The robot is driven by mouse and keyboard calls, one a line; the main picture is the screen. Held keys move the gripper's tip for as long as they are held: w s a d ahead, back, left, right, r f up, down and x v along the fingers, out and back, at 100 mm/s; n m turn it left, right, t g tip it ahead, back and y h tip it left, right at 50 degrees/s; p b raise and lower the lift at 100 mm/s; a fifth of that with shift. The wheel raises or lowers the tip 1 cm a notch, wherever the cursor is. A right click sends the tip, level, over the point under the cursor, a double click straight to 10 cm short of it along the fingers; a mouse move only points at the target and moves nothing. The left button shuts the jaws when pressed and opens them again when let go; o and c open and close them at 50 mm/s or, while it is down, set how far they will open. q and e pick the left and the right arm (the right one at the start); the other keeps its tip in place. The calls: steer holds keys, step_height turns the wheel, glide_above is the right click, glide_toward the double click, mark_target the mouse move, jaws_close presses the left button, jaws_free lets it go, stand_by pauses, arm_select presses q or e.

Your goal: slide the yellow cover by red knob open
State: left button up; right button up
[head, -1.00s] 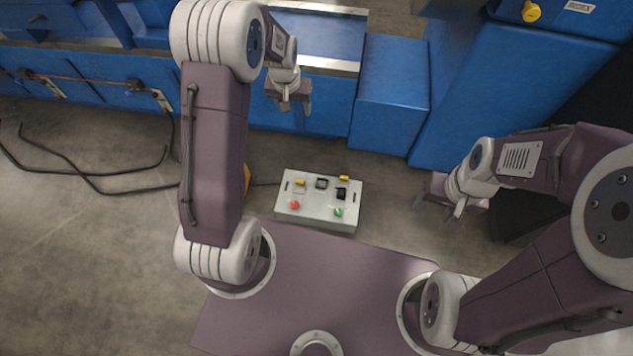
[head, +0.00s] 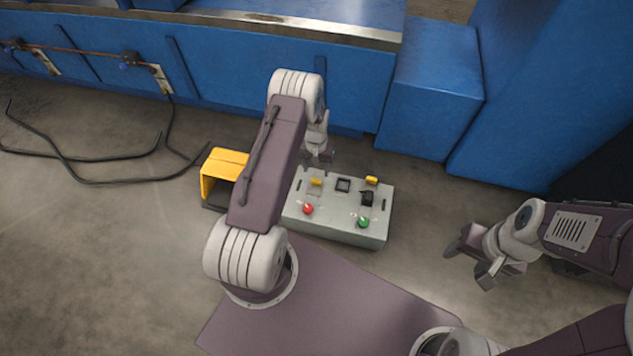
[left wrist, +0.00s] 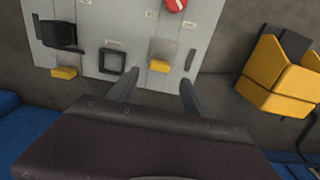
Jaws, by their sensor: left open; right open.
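The grey control box (head: 335,226) stands on the floor. The red knob (head: 308,208) is on its left side. The yellow cover by the red knob (head: 316,181) is a small yellow tab behind the knob; it also shows in the left wrist view (left wrist: 159,48), beside a clear window. My left gripper (left wrist: 159,80) is open and empty, its fingers to either side of the line to this cover, apparently without touching it. In the head view, this gripper (head: 318,157) is just behind the box. My right gripper (head: 468,264) is open and empty, right of the box.
A second yellow tab (head: 371,180), a black switch (head: 367,199), a square black frame (head: 343,185) and a green knob (head: 363,221) share the panel. A yellow housing (head: 222,173) stands left of the box. Blue cabinets (head: 430,90) border the floor behind.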

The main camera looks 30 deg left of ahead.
mark_target(316, 180)
arm_select(q)
step_height(316, 180, down, 8)
steer(key=b, duration=0.5)
steer(key=shift+r, duration=0.25)
jaws_close()
stand_by(0.7)
